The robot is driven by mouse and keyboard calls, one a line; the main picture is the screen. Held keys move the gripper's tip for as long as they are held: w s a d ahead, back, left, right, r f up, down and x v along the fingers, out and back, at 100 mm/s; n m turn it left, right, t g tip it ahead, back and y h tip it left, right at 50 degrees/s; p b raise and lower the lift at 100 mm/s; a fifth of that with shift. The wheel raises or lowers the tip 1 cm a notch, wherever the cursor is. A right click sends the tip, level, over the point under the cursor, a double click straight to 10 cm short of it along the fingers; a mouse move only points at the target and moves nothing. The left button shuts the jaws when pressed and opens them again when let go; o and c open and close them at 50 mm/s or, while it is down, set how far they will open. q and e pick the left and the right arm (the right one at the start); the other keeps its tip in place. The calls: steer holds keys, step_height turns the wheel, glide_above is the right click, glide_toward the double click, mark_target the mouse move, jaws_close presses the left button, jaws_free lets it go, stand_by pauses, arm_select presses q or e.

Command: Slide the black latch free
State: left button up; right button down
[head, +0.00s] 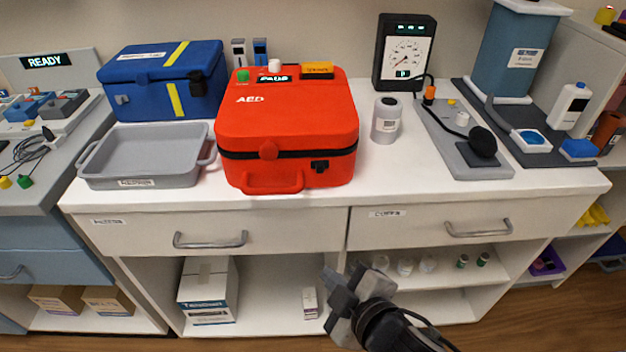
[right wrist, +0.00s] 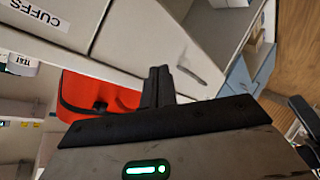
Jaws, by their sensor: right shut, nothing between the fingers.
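A red AED case (head: 285,120) stands closed on the white counter, with a black band around its middle. My right gripper (head: 338,286) is below the counter edge, in front of the drawers and well apart from the case. In the right wrist view its fingers (right wrist: 158,84) are together and empty. Part of the red case (right wrist: 75,90) shows behind them, with a small dark piece on it. My left gripper is not in view.
A blue case (head: 165,85) with its own dark latch and a grey tray (head: 150,168) stand left of the red case. A lidded jar (head: 386,120) and a gauge (head: 404,52) stand right. Two closed drawers with handles (head: 210,240) lie under the counter edge.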

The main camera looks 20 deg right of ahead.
mark_target(320, 167)
step_height(320, 167, up, 12)
steer(key=w+d+n+t+h, duration=0.1)
steer(key=w+n+t, duration=0.1)
steer(key=n+t, duration=0.3)
steer(key=n+b, duration=0.1)
steer(key=n, duration=0.1)
steer(key=shift+n, duration=0.4)
steer(key=shift+w, duration=0.1)
steer(key=w, duration=0.3)
steer(key=w+p, duration=0.1)
steer(key=w, duration=0.2)
steer(key=w+p, duration=0.1)
steer(key=w, duration=0.2)
steer(key=shift+w+a, duration=0.3)
steer(key=shift+w, duration=0.1)
